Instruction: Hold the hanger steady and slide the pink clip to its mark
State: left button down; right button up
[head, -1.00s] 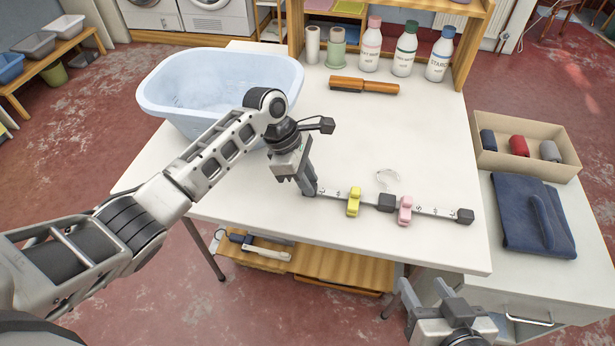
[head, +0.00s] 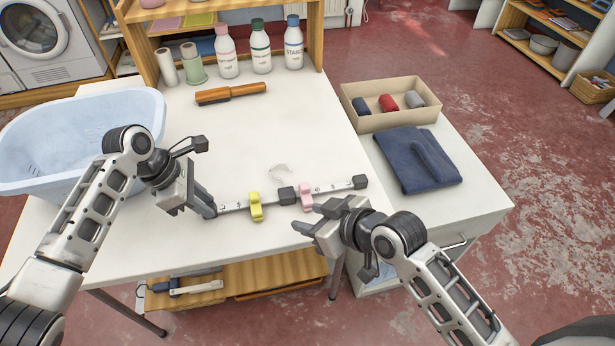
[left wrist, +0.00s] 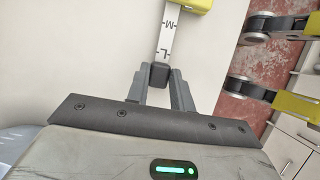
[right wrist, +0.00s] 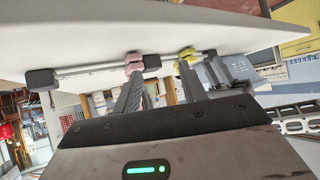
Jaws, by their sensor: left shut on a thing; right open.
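The hanger (head: 335,187) is a thin pale bar with size marks, dark end blocks and a dark middle block (head: 286,195), lying along the table's front. My left gripper (head: 211,209) is shut on its left end block (left wrist: 158,76); letters L and M show beside it in the left wrist view. The pink clip (head: 307,197) sits on the bar just right of the middle block; it also shows in the right wrist view (right wrist: 134,62). The yellow clip (head: 256,207) sits left of that block. My right gripper (head: 308,219) is open and empty, its fingertips just in front of the pink clip.
A blue tub (head: 140,105), an orange-brown brush (head: 230,93) and bottles (head: 261,50) stand farther back. A side cabinet holds a box (head: 432,110) and folded navy cloth (head: 418,162). The middle of the table is clear.

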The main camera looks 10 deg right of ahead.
aim_at(307, 185)
jog(key=w+n, duration=0.1)
jog(key=w+r+n+g, duration=0.1)
jog(key=w, duration=0.1)
jog(key=w+r, duration=0.1)
jog(key=w, duration=0.1)
jog(key=shift+w+a+r+n+g+y, duration=0.15)
jog(key=shift+a+r+n+g+y, duration=0.15)
jog(key=shift+n+g, duration=0.1)
jog(key=w+n+g, duration=0.1)
jog(key=w+d+r+n+g, duration=0.1)
jog(key=n, duration=0.1)
jog(key=shift+w+d+r+n+g, duration=0.1)
jog(key=shift+w+r+n+g, duration=0.05)
jog(key=shift+r+n+g, duration=0.2)
jog(key=w+d+r+n+g+h, duration=0.1)
jog(key=d+r+n+g+h, duration=0.1)
jog(key=d+r+n+g, duration=0.4)
jog(key=shift+m+t, duration=0.45)
jog(key=shift+t, duration=0.4)
jog(key=x, duration=1.1)
jog(key=shift+w+a+r, duration=0.1)
jog(key=shift+w+a, duration=0.1)
jog(key=shift+a, duration=0.15)
grip_shut()
jog(key=shift+d, duration=0.1)
